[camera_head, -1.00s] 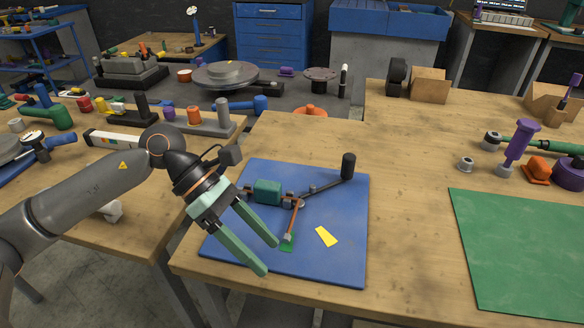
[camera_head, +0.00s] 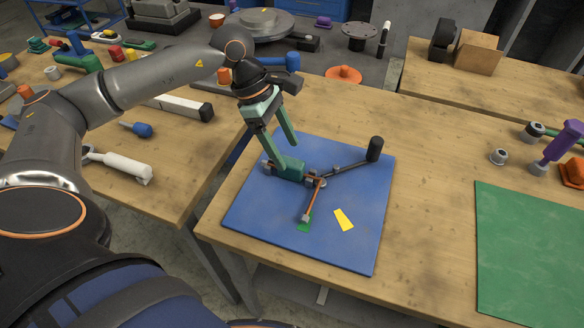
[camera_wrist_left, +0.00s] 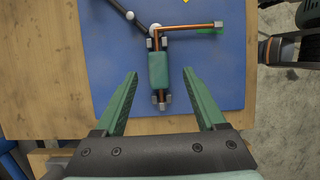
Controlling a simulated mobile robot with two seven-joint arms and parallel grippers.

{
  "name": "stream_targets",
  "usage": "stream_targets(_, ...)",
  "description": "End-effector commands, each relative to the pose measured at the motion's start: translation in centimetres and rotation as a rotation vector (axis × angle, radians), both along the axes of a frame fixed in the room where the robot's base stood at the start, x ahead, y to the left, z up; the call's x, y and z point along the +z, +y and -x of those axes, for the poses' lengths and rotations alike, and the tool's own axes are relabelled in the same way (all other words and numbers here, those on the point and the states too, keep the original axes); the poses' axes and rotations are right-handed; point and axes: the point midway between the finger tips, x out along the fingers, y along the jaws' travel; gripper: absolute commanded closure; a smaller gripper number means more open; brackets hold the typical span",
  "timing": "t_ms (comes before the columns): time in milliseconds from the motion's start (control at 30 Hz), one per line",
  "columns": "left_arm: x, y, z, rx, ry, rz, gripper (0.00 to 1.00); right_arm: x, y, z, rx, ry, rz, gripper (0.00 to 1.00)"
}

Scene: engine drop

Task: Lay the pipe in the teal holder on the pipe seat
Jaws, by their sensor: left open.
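The teal holder (camera_head: 290,170) is a small block lying on the blue mat (camera_head: 350,255). A copper-coloured pipe (camera_head: 313,198) with grey end fittings bends at a corner beside it. In the left wrist view the pipe (camera_wrist_left: 188,26) runs across, and the teal holder (camera_wrist_left: 159,70) covers part of its other leg. My left gripper (camera_head: 284,147) is open and points down at the holder. In the left wrist view the fingers (camera_wrist_left: 160,74) stand on either side of the holder, with gaps. I cannot tell which part is the pipe seat. My right gripper is not in view.
A dark rod with a black knob (camera_head: 374,149) slants from the pipe corner across the mat. A green patch (camera_head: 304,227) and a yellow piece (camera_head: 344,219) lie on the mat. A green mat (camera_head: 530,250) is at right. Bare wood separates the mats.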

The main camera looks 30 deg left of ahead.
Motion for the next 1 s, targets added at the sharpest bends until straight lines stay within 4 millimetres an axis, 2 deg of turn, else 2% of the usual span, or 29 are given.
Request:
stream_targets(400,-4.8,-1.3,-0.5,0.0,0.002,0.001,0.28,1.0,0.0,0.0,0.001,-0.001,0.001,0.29)
stream_targets(667,-5.2,-1.4,-0.6,0.001,0.0,0.0,0.28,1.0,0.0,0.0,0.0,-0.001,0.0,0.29)
stream_targets(1000,-5.1,-1.4,-0.6,0.001,0.0,0.0,0.64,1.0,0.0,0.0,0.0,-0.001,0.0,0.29)
